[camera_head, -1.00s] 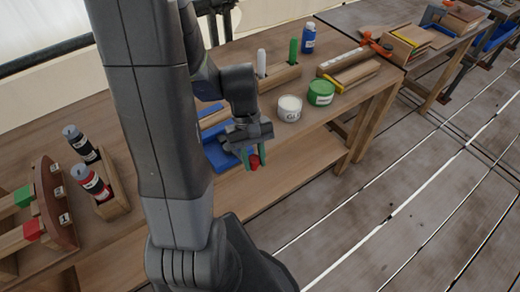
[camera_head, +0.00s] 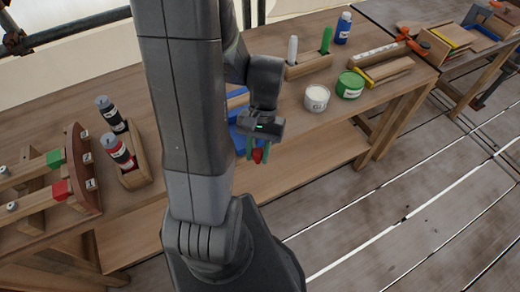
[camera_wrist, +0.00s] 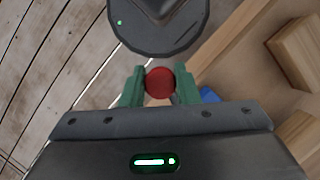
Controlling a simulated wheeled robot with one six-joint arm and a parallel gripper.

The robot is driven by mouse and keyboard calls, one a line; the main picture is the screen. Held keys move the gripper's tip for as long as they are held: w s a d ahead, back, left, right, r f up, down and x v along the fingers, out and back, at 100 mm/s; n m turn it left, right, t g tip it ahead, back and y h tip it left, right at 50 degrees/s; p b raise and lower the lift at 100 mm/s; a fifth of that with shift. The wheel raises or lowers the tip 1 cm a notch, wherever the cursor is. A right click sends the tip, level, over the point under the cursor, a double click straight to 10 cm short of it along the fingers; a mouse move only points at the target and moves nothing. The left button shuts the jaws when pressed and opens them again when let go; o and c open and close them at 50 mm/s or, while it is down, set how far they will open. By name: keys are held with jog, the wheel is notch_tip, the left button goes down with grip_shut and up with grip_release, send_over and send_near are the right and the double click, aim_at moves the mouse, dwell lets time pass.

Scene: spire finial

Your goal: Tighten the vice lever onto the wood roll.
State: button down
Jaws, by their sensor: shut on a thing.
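My gripper (camera_head: 257,154) has green fingers and is at the front edge of the workbench, beside the blue vice (camera_head: 237,137). It is shut on a red round knob (camera_wrist: 159,82), which shows between the fingers in the wrist view. The knob looks like the end of the vice lever; its shaft is hidden. The vice is partly covered by my arm, and a bit of blue shows in the wrist view (camera_wrist: 209,95). I cannot make out the wood roll or whether the jaws touch it.
A white glue pot (camera_head: 317,98) and a green tin (camera_head: 350,85) stand right of my gripper. A wooden rack (camera_head: 310,66) holds a white and a green stick; a blue bottle (camera_head: 343,28) is behind. The floor in front is clear.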

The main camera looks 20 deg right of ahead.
jog(key=c, duration=1.1)
grip_release()
jog(key=shift+w+r, duration=0.1)
jog(key=v, duration=1.3)
jog(key=shift+r, duration=0.3)
jog(key=x, duration=1.4)
jog(key=shift+d, duration=0.15)
jog(key=shift+w, duration=0.1)
